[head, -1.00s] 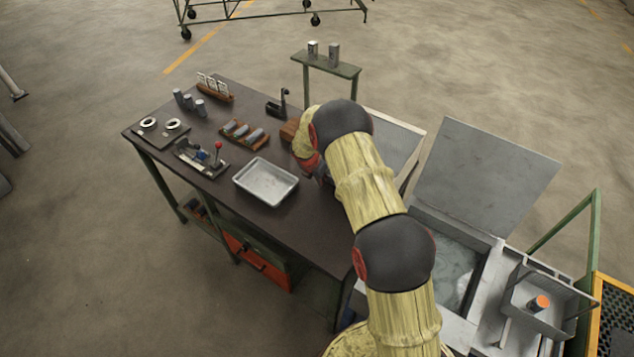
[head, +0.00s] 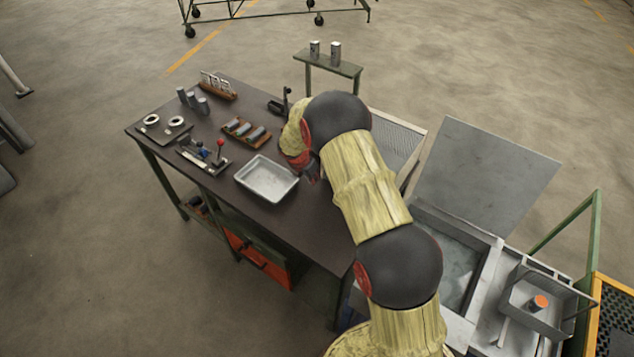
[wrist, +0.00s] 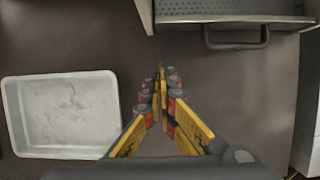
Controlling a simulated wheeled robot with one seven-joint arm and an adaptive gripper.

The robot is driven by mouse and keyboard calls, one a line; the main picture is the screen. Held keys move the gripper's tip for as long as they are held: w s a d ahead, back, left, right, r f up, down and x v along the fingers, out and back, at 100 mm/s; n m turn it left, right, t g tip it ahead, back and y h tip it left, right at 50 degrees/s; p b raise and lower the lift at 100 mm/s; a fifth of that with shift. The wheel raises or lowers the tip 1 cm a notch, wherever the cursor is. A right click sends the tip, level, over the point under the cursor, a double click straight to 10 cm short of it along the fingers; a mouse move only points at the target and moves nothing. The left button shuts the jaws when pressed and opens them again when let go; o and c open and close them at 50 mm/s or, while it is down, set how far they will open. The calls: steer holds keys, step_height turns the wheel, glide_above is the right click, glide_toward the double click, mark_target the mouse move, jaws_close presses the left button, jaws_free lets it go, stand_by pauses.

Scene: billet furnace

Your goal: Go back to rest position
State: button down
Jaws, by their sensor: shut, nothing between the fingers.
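My gripper (wrist: 161,75) shows in the wrist view with its yellow fingers drawn together at the tips and nothing between them. It hangs over the dark workbench top. The empty metal tray (wrist: 62,115) lies to its left in that view. In the head view my arm reaches over the right part of the workbench (head: 310,230), and the tray (head: 266,178) is left of my wrist. The fingertips are mostly hidden behind my arm there.
On the bench stand a wooden rack with cylinders (head: 246,131), grey cylinders (head: 192,101) and a fixture with a red knob (head: 205,153). Right of the bench are an open lidded tank (head: 450,260) and a basket with a glowing billet (head: 539,302). A small stand (head: 328,64) is behind.

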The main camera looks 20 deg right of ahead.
steer(key=v, duration=0.4)
steer(key=shift+s+a+r, duration=0.2)
steer(key=shift+r, duration=0.15)
steer(key=s+m+g, duration=0.2)
steer(key=s+m, duration=0.7)
steer(key=s+a+r+m+t+y+b, duration=0.1)
steer(key=s+r+m, duration=0.4)
steer(key=s, duration=0.6)
steer(key=s+a+r+m+t+y+b, duration=0.1)
steer(key=s+r+m+b, duration=0.4)
steer(key=s+r, duration=0.5)
steer(key=s+a+r+m+t+y+b, duration=0.1)
steer(key=s+a+r+m+t+b, duration=0.2)
steer(key=s+r, duration=0.4)
steer(key=s+a+m+b, duration=0.1)
steer(key=s+m+b, duration=0.1)
steer(key=s, duration=0.2)
steer(key=shift+s+a+r+m+y, duration=0.3)
steer(key=shift+s+a, duration=0.05)
steer(key=shift+s, duration=0.05)
